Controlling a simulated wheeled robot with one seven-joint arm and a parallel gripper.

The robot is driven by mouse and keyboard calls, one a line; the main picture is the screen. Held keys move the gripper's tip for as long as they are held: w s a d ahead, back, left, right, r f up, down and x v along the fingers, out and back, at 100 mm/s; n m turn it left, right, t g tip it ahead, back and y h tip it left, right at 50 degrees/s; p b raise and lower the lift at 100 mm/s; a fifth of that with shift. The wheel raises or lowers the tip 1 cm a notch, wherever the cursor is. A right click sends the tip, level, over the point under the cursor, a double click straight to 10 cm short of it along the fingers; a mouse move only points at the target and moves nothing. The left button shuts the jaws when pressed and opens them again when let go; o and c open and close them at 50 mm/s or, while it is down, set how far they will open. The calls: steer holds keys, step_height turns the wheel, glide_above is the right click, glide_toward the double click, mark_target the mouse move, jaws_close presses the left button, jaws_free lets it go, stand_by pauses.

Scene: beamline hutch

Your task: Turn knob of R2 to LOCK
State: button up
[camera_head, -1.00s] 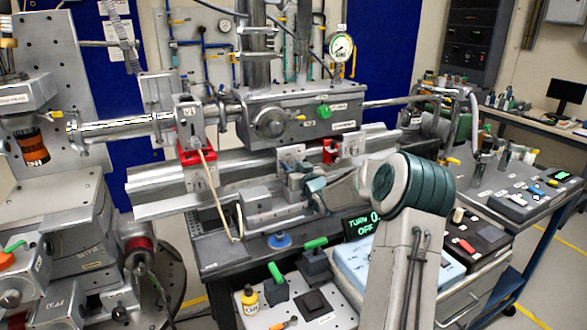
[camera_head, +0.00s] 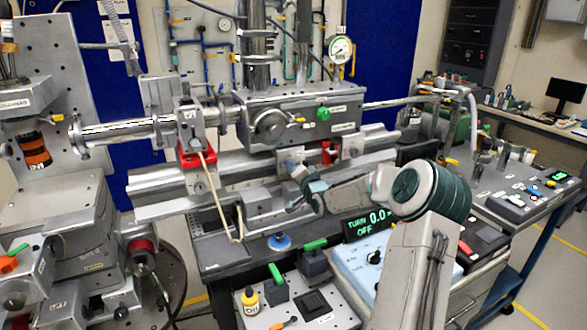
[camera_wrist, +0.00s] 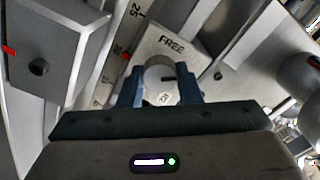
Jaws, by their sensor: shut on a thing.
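In the wrist view, a round pale grey knob (camera_wrist: 160,80) with a short dark mark on its right side sits between the two blue fingers of my gripper (camera_wrist: 159,88). The fingers are shut on it. The knob's small tag seems to read R2, but it is tiny. A pale plate (camera_wrist: 171,48) marked FREE shows just beyond the knob. No LOCK marking is visible; the fingers and gripper body cover the near side. In the head view, my gripper (camera_head: 290,163) is at the front of the long metal rail and hides the knob.
A metal rail (camera_head: 155,205) runs behind my gripper, with a red-based mount (camera_head: 195,155) to the left. A display (camera_head: 367,222) reads TURN 0.0 and OFF. Green-handled blocks (camera_head: 277,285) stand on the bench in front. A grey block (camera_wrist: 55,50) is left of the knob.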

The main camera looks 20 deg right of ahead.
steer(key=m, duration=0.3)
steer(key=shift+d+m, duration=0.1)
steer(key=shift+m, duration=0.2)
steer(key=shift+m+p, duration=0.35)
steer(key=shift+m, duration=1.35)
steer(key=o, duration=1)
steer(key=shift+f, duration=0.1)
steer(key=s, duration=0.7)
steer(key=s+b, duration=0.1)
steer(key=s, duration=0.5)
steer(key=shift+s+d, duration=0.2)
steer(key=shift+s, duration=0.2)
